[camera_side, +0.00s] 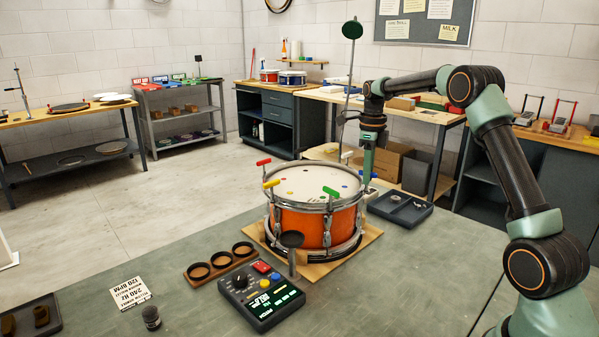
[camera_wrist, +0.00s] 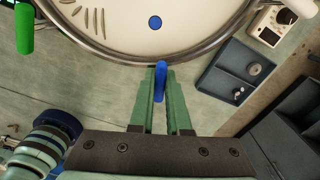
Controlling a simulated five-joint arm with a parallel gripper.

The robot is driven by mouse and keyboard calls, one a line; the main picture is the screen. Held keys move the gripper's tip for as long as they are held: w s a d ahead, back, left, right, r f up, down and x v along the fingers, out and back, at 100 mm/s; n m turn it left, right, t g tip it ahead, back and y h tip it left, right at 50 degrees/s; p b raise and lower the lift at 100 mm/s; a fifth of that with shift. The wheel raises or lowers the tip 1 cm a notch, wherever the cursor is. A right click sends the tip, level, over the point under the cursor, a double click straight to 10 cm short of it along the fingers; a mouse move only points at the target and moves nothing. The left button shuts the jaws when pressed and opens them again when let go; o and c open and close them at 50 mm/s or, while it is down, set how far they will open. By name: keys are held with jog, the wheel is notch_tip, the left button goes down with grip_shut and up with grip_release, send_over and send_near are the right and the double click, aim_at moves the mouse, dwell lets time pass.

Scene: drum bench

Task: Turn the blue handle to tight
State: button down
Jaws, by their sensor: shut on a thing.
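The orange drum (camera_side: 295,226) has a white head with coloured dots and T-handles at its rim. Red (camera_side: 263,161), yellow (camera_side: 271,184) and green (camera_side: 331,191) handles show in the side view. In the wrist view, the blue handle (camera_wrist: 161,72) is just outside the metal rim, near the blue dot (camera_wrist: 155,22); its bar points roughly toward the drum's middle. My gripper (camera_wrist: 161,88) is shut on that bar, with one green finger on each side. In the side view, my gripper (camera_side: 367,172) reaches down at the drum's far right edge, where the handle is mostly hidden.
A dark tray (camera_side: 400,207) lies close to the right of the drum. A control box (camera_side: 262,295) with a lit display and a wooden ring holder (camera_side: 221,264) stand in front.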

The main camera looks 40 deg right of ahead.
jog(key=shift+r+m, duration=0.2)
jog(key=shift+m, duration=1)
jog(key=c, duration=0.9)
grip_release()
jog(key=shift+f, duration=0.1)
jog(key=shift+r, duration=6.05)
